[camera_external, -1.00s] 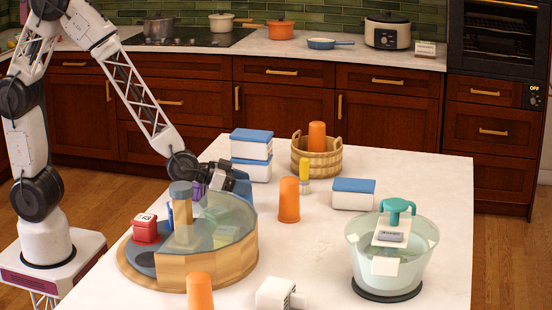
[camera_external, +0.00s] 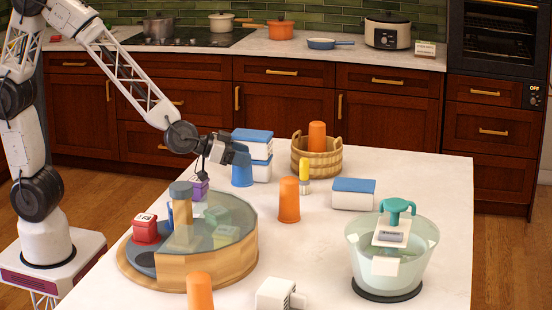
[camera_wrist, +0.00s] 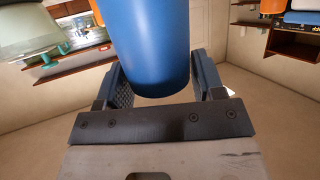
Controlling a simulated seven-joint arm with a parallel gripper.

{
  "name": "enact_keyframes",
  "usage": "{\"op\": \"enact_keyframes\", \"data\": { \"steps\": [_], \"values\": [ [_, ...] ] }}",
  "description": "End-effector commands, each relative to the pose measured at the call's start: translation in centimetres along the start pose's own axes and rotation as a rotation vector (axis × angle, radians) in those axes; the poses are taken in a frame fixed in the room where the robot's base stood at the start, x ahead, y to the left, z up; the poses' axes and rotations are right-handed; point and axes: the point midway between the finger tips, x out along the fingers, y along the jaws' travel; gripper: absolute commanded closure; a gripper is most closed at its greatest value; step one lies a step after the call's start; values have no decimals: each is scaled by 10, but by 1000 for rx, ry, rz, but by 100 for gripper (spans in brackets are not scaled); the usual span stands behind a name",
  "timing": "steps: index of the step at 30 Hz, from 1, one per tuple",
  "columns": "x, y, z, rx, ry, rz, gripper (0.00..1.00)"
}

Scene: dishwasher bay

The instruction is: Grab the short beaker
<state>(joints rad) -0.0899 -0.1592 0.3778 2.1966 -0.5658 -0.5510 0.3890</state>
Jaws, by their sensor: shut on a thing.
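A blue beaker (camera_external: 242,176) is held between the fingers of my gripper (camera_external: 240,158), in the air above the right back rim of the round wooden organizer (camera_external: 215,272). In the wrist view the beaker (camera_wrist: 152,45) is a smooth blue cylinder between the two dark fingers of my gripper (camera_wrist: 160,80). Its far end is cut off by the picture's top edge.
The organizer has a clear cover and holds a red box (camera_external: 146,229), a purple item (camera_external: 198,190) and green items. Blue-lidded boxes (camera_external: 252,143) stand just behind the held beaker. A wicker basket (camera_external: 317,160), yellow-topped shaker (camera_external: 304,172) and clear bowl (camera_external: 392,255) stand farther right.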

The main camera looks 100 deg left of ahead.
Motion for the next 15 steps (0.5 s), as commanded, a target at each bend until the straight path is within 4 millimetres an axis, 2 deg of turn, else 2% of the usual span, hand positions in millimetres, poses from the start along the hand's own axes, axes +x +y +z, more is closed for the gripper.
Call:
{"op": "enact_keyframes", "data": {
  "steps": [6,15],
  "values": [
    [-6,0,-15,0,1,0,61],
    [-6,0,-16,0,0,0,61]
  ]
}}
